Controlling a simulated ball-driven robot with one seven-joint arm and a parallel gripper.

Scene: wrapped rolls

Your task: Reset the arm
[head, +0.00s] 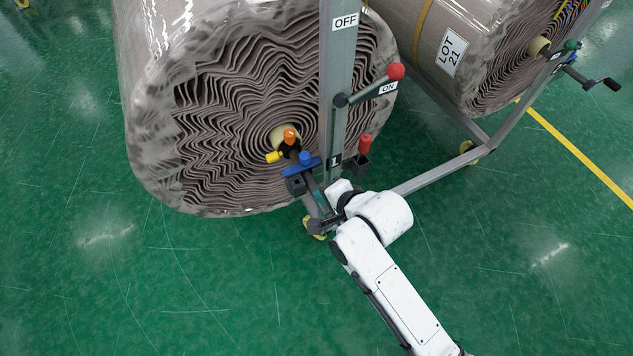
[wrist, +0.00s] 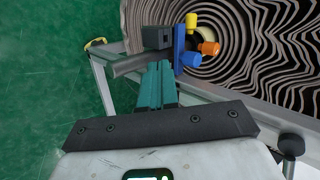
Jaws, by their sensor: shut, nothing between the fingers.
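My white arm (head: 395,290) reaches up from the bottom right of the head view to the foot of a grey post. My gripper (wrist: 157,85) has two teal fingers, shut together and empty, in the wrist view. Their tips point toward a dark box (wrist: 157,38) beside a blue bar (wrist: 179,45); I cannot tell whether they touch. In the head view the fingers are hard to make out. The blue bar (head: 302,167) sits at the roll's core with orange (head: 291,136), yellow (head: 274,157) and blue (head: 305,157) knobs.
A large wrapped roll (head: 185,140) stands close on the left. The post (head: 338,90) carries a red-balled lever (head: 396,71) by the ON label and a red handle (head: 365,145). A second roll (head: 480,60) with a crank (head: 602,84) is behind right. Green floor in front is clear.

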